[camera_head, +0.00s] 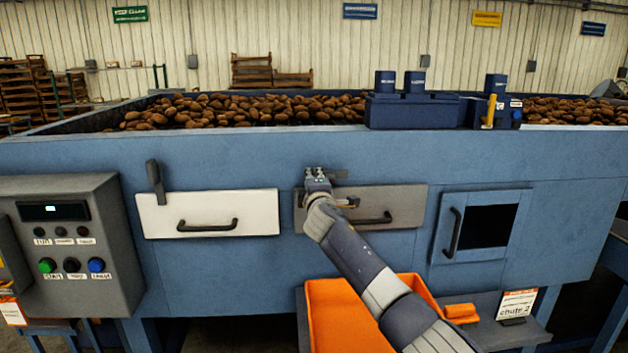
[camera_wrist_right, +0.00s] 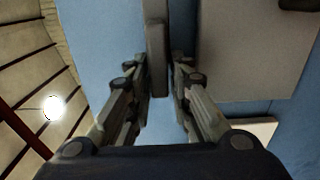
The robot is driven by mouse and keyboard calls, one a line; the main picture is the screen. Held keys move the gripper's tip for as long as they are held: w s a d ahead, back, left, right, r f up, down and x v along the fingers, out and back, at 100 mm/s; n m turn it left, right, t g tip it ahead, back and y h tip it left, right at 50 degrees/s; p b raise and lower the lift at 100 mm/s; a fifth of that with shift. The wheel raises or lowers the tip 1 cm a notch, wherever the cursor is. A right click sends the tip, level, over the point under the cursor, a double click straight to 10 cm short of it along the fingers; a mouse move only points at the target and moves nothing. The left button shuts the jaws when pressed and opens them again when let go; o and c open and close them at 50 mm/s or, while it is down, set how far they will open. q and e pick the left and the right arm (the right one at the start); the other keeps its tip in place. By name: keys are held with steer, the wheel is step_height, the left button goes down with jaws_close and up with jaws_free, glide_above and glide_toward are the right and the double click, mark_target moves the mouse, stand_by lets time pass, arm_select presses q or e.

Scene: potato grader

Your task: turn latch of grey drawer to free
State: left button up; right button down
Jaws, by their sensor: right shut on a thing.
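The grey drawer (camera_head: 398,205) is shut in the blue machine front, with a dark bar handle (camera_head: 375,219). Its latch (camera_head: 341,174) is a dark grey bar lying about level along the drawer's top edge, partly hidden by my right gripper (camera_head: 317,176). In the right wrist view the latch (camera_wrist_right: 157,55) runs between the two fingers of my right gripper (camera_wrist_right: 161,70), which is shut on it. The grey drawer's face (camera_wrist_right: 245,50) shows beside it there. My left gripper is in no view.
A white drawer (camera_head: 208,213) with its upright latch (camera_head: 155,183) is to the left. A control panel (camera_head: 72,240) stands farther left. A small door (camera_head: 478,226) is to the right. An orange bin (camera_head: 335,315) sits below, under my right arm.

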steer(key=c, duration=1.6)
jaws_free()
steer(key=s, duration=1.2)
steer(key=shift+f, duration=0.15)
